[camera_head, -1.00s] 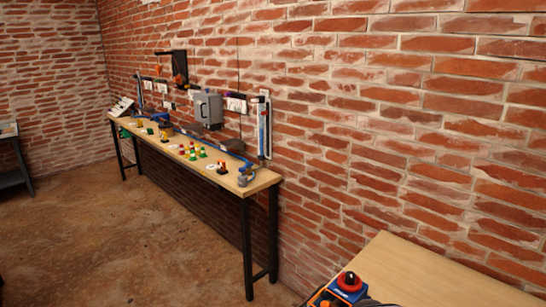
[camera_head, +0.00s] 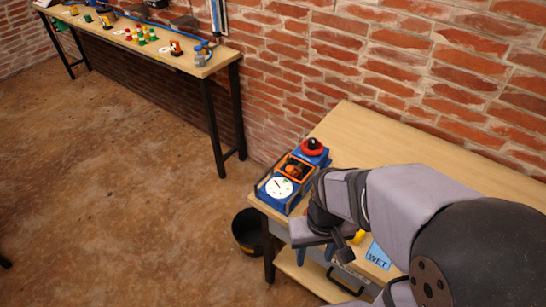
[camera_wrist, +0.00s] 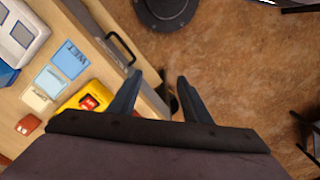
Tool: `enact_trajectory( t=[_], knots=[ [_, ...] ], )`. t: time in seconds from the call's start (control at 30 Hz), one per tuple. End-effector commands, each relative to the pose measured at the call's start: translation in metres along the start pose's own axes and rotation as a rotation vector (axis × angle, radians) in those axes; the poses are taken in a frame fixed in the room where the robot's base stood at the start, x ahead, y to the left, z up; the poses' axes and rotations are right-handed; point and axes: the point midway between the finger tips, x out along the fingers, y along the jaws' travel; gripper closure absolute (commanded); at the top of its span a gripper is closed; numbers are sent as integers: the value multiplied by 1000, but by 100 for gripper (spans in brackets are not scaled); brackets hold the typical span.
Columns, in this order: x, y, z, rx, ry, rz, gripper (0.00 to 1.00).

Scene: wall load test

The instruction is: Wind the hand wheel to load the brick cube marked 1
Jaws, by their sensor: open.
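In the head view, a red round knob with a dark top (camera_head: 313,147) sits on a blue base at the near table's far left corner; it may be the hand wheel. Beside it are an orange frame with dark and reddish parts inside (camera_head: 294,168) and a white dial (camera_head: 280,187) on a blue body. A small reddish-brown block (camera_wrist: 28,124) lies on the tabletop in the wrist view; I cannot read any mark on it. My gripper (camera_wrist: 157,85) is open and empty, pointing down over the table's front edge. In the head view my arm covers part of the table.
A yellow box with a red patch (camera_wrist: 86,99) lies left of my fingers. A blue WET card (camera_wrist: 71,60) and a drawer handle (camera_wrist: 120,48) are near. A black bucket (camera_head: 247,232) stands by the near table. A long bench (camera_head: 150,45) lines the brick wall.

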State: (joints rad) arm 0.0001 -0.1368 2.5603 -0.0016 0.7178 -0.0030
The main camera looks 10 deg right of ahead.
Motion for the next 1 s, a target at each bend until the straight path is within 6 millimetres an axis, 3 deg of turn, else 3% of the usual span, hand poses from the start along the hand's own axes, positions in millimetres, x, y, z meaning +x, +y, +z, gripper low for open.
enact_trajectory(
  t=[0.43, 0.57, 0.67, 0.77, 0.87, 1.0],
  knots=[
    [2, -1, -1, 33, -10, -12, 55],
    [11, -5, -8, 177, -51, -65, 55],
    [21, -13, -21, 386, -113, -148, 55],
    [32, -23, -44, 668, -203, -273, 55],
    [40, -31, -82, 980, -311, -437, 55],
    [44, -24, -150, 1378, -475, -711, 55]
  ],
)
